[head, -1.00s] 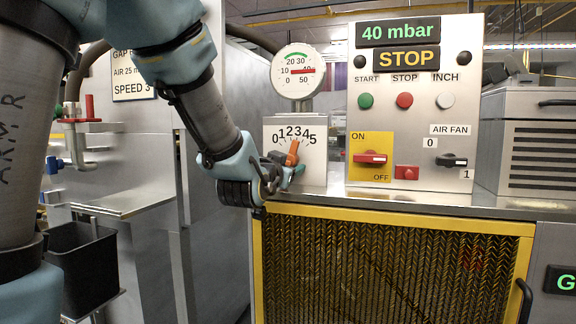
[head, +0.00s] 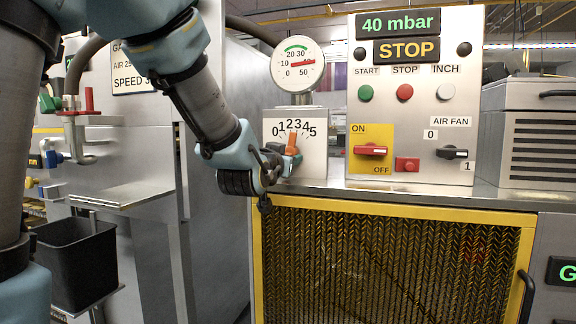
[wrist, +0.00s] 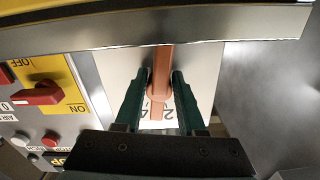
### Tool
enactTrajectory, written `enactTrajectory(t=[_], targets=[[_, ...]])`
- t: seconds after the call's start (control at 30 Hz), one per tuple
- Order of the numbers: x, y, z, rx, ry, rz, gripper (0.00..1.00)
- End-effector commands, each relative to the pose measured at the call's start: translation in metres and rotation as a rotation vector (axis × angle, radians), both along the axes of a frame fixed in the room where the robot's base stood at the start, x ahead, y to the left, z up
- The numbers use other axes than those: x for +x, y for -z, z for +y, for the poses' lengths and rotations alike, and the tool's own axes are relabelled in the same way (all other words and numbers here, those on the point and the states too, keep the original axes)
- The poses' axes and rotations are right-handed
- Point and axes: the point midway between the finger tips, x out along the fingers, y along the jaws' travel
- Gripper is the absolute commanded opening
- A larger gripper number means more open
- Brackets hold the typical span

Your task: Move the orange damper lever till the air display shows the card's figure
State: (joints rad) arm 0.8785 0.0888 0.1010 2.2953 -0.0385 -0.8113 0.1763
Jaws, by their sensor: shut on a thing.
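The orange damper lever (head: 292,143) stands nearly upright on a white dial plate (head: 313,160) marked 0 to 5. Its tip is near the 2 and 3. My gripper (head: 274,163) is at the plate, partly hiding the lever's lower part. In the wrist view, the dark green fingers (wrist: 158,88) are shut on the lever (wrist: 162,60), one on each side. The air display (head: 399,23) reads 40 mbar. The round gauge (head: 298,66) has its red needle near 40. The card (head: 130,75) at left is partly behind my arm; its air line seems to begin with 25.
The control panel (head: 415,110) is right of the dial, with a STOP display (head: 406,51), buttons, a red switch (head: 370,150) and an air fan switch (head: 452,153). A yellow-framed mesh guard (head: 390,208) is below. A black bin (head: 75,262) stands at lower left.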

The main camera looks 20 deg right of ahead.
Motion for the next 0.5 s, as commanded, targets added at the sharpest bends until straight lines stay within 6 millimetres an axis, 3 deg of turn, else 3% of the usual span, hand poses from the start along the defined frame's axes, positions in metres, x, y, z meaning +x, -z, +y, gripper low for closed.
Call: enactTrajectory(t=[0.23,0.5], targets=[[-0.0014,0.0031,-0.0013,-0.161,0.0,0.141,0.0],[-0.0018,-0.0003,-0.0019,-0.196,-0.001,0.18,0.0]])
